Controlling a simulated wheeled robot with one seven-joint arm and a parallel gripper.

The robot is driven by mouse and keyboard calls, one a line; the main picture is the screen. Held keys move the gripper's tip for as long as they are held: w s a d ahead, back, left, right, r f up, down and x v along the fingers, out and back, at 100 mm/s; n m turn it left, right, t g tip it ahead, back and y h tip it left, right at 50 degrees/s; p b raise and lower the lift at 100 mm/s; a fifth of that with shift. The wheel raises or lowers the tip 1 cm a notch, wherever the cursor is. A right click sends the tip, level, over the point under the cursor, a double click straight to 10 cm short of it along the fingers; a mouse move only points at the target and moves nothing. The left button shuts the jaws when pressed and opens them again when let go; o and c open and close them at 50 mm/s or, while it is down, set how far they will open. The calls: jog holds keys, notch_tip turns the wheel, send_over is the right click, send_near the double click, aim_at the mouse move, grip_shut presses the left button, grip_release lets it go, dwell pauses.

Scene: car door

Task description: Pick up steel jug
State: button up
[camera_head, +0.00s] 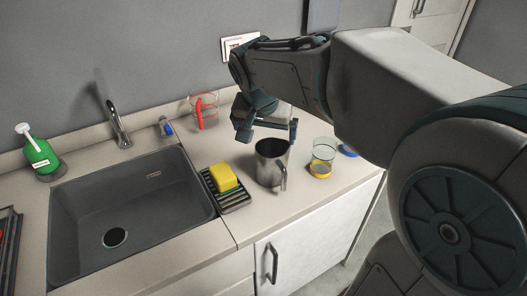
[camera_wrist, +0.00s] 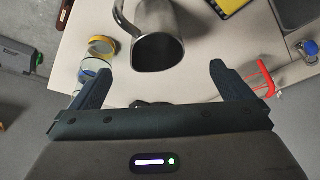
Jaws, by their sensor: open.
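The steel jug (camera_head: 270,165) stands upright on the counter, right of the sink, with its handle toward the front right. It also shows in the wrist view (camera_wrist: 157,50), at the top between my finger lines, with its open mouth facing the camera. My gripper (camera_head: 267,132) is open and empty. It is above and behind the jug in the head view. In the wrist view its two fingers (camera_wrist: 157,82) are spread wide, with the jug beyond their tips. I see no contact.
A glass with yellow contents (camera_head: 322,160) stands close right of the jug. A yellow sponge (camera_head: 223,177) on a black rack (camera_head: 232,198) is to its left. A red-handled measuring cup (camera_head: 204,112) is behind. The sink (camera_head: 130,215) and green soap bottle (camera_head: 38,152) are further left.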

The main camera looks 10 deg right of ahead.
send_near(270, 156)
jog(key=s, duration=0.3)
jog(key=shift+a+p+x, duration=0.1)
jog(key=shift+p+x, duration=0.1)
jog(key=shift+x, duration=1.15)
jog(key=shift+a+p+x, duration=0.15)
jog(key=shift+x, duration=1.2)
jog(key=c, duration=1.2)
